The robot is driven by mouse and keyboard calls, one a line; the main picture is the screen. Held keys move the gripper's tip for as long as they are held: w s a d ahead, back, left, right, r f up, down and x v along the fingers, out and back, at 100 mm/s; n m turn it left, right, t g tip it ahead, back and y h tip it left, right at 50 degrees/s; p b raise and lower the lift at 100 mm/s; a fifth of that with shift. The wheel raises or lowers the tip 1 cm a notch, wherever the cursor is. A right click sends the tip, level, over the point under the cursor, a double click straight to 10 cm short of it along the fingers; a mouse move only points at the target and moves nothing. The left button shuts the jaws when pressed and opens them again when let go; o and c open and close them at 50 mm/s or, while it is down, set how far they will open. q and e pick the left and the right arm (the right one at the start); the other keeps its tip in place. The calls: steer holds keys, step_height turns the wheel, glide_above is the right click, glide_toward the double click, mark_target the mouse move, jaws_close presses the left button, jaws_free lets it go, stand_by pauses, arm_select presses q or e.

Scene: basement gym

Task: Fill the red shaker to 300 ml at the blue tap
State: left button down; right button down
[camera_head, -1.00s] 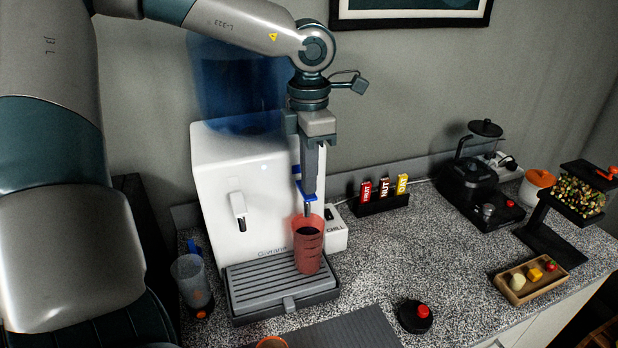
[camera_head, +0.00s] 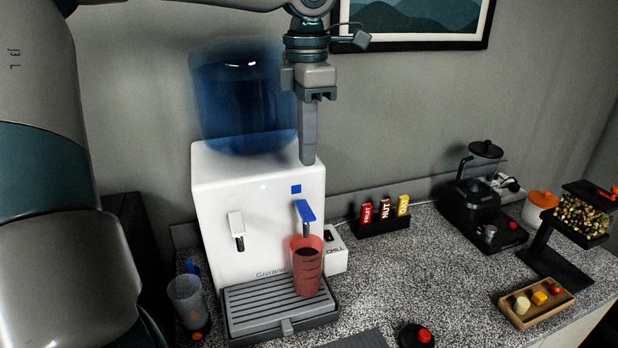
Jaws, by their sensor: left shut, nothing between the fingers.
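The red shaker (camera_head: 307,270) is see-through, with dark marks on its side. It stands upright on the drip tray (camera_head: 262,318) of the white dispenser (camera_head: 215,185), under the spout of the blue tap (camera_head: 306,212). Its inside looks dark near the top; I cannot read the level against the marks. No stream shows clearly at the spout. My left gripper (camera_head: 308,160) is shut and empty, pointing down above the blue tap and apart from it. My right gripper is not in view.
A white tap (camera_head: 237,225) is left of the blue one. A clear cup (camera_head: 187,300) stands left of the tray. Bars in a black holder (camera_head: 381,228), a black grinder (camera_head: 470,200) and a wooden tray (camera_head: 522,320) stand to the right. The counter between is mostly clear.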

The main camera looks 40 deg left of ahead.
arm_select(q)
step_height(320, 180, up, 4)
steer(key=shift+f+b, duration=0.2)
steer(key=shift+b, duration=0.1)
steer(key=shift+f, duration=0.1)
stand_by(0.5)
